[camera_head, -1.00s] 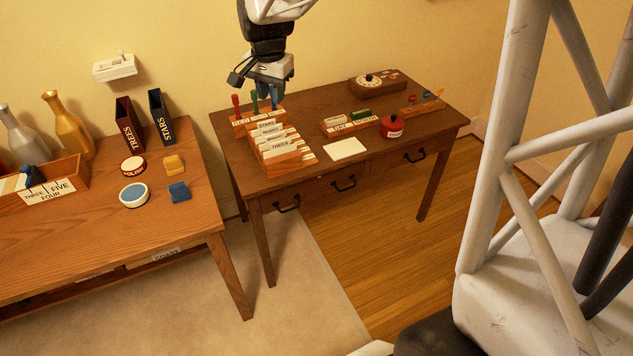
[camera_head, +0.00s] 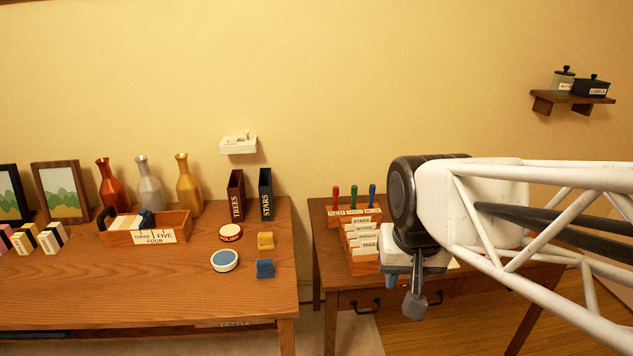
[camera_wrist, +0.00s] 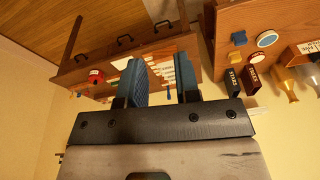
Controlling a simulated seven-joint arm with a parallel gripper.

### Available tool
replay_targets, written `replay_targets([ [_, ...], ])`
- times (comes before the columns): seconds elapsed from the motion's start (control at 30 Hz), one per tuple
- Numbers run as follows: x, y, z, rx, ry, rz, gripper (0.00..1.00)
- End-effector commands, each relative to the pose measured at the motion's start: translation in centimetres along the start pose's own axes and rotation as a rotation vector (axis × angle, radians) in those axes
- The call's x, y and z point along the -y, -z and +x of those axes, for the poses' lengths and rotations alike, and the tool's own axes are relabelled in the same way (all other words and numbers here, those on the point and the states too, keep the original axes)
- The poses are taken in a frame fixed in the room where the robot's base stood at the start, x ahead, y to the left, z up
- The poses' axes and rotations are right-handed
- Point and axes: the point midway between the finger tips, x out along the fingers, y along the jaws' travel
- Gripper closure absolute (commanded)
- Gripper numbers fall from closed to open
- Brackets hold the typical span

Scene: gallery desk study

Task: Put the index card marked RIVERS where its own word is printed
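A wooden card box (camera_head: 364,268) stands on the right desk, with white tabbed dividers. I read STARS on the back tab and TREES on the front one; the tabs between are too small to read surely. No card that I can read as RIVERS shows. A blank-looking pale card lay on this desk earlier; my arm now covers that part in the head view. In the wrist view, white paper shapes (camera_wrist: 168,72) show behind the fingers. My gripper (camera_wrist: 159,70) has its two blue fingers apart, with nothing seen held between them. In the head view it hangs right of the box, near the desk's front.
Red, green and blue handled tools (camera_head: 353,192) stand behind the box. A red pot (camera_wrist: 95,76) shows in the wrist view. The left table (camera_head: 150,290) carries vases (camera_head: 188,185), the TREES (camera_head: 236,196) and STARS (camera_head: 266,195) holders, a tray (camera_head: 176,226) and tins.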

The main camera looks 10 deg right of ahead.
Motion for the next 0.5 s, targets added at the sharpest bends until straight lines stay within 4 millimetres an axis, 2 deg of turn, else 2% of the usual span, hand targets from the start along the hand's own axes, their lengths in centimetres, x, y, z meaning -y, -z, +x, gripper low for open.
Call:
replay_targets([
  [0.1,-0.2,-2.6,0.0,-0.012,0.002,-0.064,0.7],
  [0.2,-0.4,-4.1,0.2,-0.017,0.003,-0.105,0.7],
  [0.33,-0.5,-5.2,0.3,-0.02,0.003,-0.135,0.7],
  [0.5,-0.5,-5.4,0.4,-0.021,0.003,-0.143,0.7],
])
